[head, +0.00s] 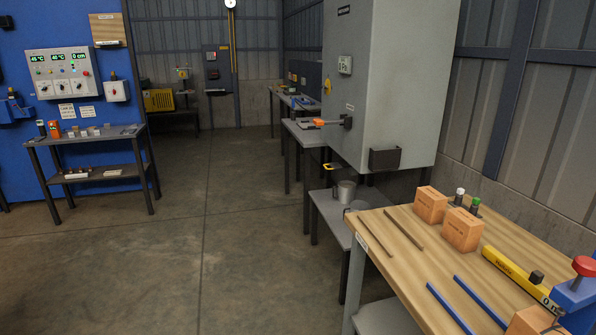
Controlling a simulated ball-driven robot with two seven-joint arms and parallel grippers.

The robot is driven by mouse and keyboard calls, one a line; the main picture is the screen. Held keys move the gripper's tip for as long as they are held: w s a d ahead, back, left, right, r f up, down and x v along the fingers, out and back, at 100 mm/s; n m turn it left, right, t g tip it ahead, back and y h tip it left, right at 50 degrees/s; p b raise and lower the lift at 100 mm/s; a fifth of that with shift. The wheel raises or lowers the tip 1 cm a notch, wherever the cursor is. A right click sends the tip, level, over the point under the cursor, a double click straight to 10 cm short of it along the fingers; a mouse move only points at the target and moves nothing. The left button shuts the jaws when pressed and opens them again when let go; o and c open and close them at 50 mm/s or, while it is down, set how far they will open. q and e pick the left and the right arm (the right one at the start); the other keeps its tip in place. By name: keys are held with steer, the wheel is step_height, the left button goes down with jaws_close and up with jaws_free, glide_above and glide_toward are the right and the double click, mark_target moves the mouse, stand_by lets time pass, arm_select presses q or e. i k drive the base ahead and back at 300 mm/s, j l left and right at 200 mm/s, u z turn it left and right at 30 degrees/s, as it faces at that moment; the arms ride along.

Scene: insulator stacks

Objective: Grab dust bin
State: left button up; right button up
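I cannot tell for sure which thing is the dust bin. A grey round metal bucket (346,191) stands upright on a low grey table (331,217) right of the middle, below the tall grey cabinet. A second grey round item (358,206) is in front of it, partly hidden by the wooden table's edge. A dark open box (385,158) is fixed low on the cabinet's front. Neither of my grippers is in view.
A workbench (90,136) stands at the left by a blue panel. The concrete floor (170,240) between is clear.

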mark_target(343, 193)
steer(key=i+z, duration=0.15)
steer(key=i, duration=0.3)
steer(key=i+j+z, duration=0.1)
steer(key=i, duration=0.35)
steer(key=i+j+z, duration=0.15)
steer(key=i, duration=0.3)
steer(key=i+j+z, duration=0.1)
steer(key=i, duration=0.35)
steer(key=i+j+u, duration=0.15)
steer(key=i+j, duration=0.3)
steer(key=i, duration=0.15)
steer(key=i+j+u, duration=0.4)
steer(key=i, duration=0.35)
steer(key=i+u, duration=0.45)
steer(key=i, duration=0.3)
steer(key=i+j+z, duration=0.1)
steer(key=i+z, duration=0.25)
steer(key=i+j+z, duration=0.25)
steer(key=i+z, duration=0.15)
steer(key=i, duration=0.15)
